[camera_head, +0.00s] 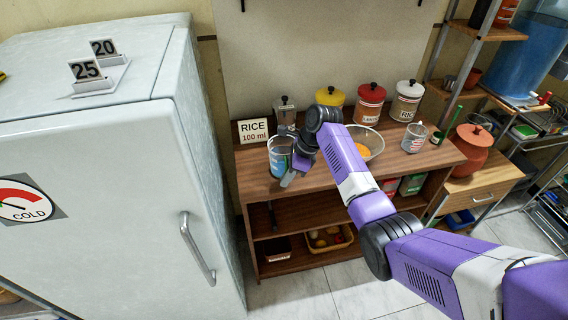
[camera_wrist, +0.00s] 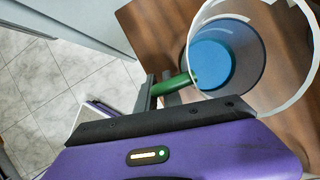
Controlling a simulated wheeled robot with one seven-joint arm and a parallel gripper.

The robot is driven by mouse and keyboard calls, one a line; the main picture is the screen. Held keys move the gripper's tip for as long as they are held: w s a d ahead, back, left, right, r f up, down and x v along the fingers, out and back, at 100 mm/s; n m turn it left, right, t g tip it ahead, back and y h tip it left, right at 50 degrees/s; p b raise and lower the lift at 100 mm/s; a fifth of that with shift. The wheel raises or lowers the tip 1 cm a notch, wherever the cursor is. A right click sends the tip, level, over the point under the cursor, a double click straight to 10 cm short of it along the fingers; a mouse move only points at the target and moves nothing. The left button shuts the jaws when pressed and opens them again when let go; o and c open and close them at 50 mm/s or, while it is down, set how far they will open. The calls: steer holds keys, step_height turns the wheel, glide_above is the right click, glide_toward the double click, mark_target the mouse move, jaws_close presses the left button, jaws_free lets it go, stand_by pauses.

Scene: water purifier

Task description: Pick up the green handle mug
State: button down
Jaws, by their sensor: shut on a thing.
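The green handle mug (camera_wrist: 225,62) is a clear cup with a blue inner bottom and a green handle (camera_wrist: 178,84). In the wrist view it is at the upper right, over the brown wooden counter. My gripper (camera_wrist: 168,88) is shut on the green handle, with its fingers on either side of it. In the head view the mug (camera_head: 280,154) is near the left end of the counter, partly hidden by my gripper (camera_head: 288,178). I cannot tell whether the mug's base touches the counter.
A fridge (camera_head: 105,215) with a handle (camera_head: 197,250) stands close on the left. On the counter (camera_head: 318,182) are a RICE 100 ml sign (camera_head: 254,131), a wire bowl (camera_head: 375,140), a measuring cup (camera_head: 414,137) and canisters, including a red one (camera_head: 370,106). A clay pot (camera_head: 469,148) stands right.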

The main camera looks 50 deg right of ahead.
steer(key=shift+r, duration=0.3)
step_height(320, 180, up, 15)
steer(key=shift+r+p, duration=0.2)
steer(key=shift+p, duration=0.15)
steer(key=shift+r+p, duration=1.4)
steer(key=shift+r, duration=0.6)
steer(key=shift+r, duration=0.1)
